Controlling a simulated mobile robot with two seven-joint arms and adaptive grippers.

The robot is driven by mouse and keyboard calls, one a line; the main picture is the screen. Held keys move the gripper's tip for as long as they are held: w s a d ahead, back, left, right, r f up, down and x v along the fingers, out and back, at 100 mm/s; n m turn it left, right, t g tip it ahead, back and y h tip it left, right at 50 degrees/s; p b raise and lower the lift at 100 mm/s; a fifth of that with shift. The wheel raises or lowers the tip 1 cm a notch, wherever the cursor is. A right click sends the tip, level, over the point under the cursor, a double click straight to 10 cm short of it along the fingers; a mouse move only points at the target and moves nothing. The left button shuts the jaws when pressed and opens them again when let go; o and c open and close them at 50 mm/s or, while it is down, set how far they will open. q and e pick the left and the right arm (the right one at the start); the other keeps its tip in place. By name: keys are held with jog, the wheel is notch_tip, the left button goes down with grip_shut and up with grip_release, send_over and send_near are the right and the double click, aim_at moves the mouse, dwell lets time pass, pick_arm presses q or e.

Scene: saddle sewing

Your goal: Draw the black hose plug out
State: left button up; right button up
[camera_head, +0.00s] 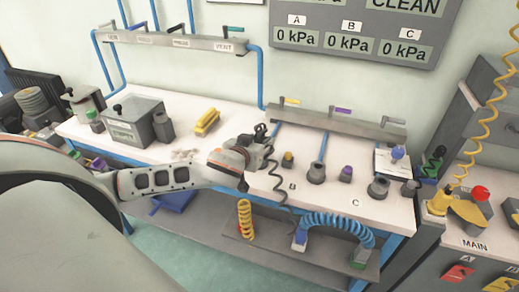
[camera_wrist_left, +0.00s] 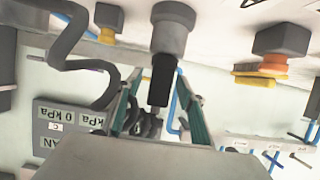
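The black hose plug (camera_wrist_left: 160,82) points out of a round grey socket (camera_wrist_left: 173,30) in the left wrist view, apparently still seated in it. My left gripper (camera_head: 258,148) is at socket A's end of the white bench, at the end of my arm from the left. In the left wrist view its two fingers stand on either side of the plug, with a visible gap, so it looks open around it. A black coiled hose (camera_head: 281,197) hangs from beside the gripper over the bench front. In the head view the gripper hides the plug. My right gripper is not in view.
The white bench (camera_head: 330,200) also holds a yellow plug (camera_head: 288,160), grey sockets (camera_head: 316,172) and a purple-topped one (camera_head: 345,174). A grey valve rail (camera_head: 335,123) runs behind. A blue coiled hose (camera_head: 340,225) hangs in front. Gauges (camera_head: 350,42) read 0 kPa.

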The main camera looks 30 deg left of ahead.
aim_at(259, 134)
pick_arm(q)
jog(key=shift+c, duration=1.2)
grip_shut()
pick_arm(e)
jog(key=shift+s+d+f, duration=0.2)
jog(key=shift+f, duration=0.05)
pick_arm(q)
jog(key=shift+r, duration=0.2)
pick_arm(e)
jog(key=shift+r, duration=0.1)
pick_arm(q)
jog(key=shift+r+p, duration=0.3)
jog(key=shift+p, duration=0.2)
jog(key=shift+r+p, duration=0.55)
jog(key=shift+p, duration=0.15)
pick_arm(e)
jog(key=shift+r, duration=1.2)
pick_arm(q)
jog(key=shift+r, duration=0.2)
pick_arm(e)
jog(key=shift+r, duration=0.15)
pick_arm(q)
jog(key=shift+r+p, duration=0.3)
jog(key=shift+r, duration=0.2)
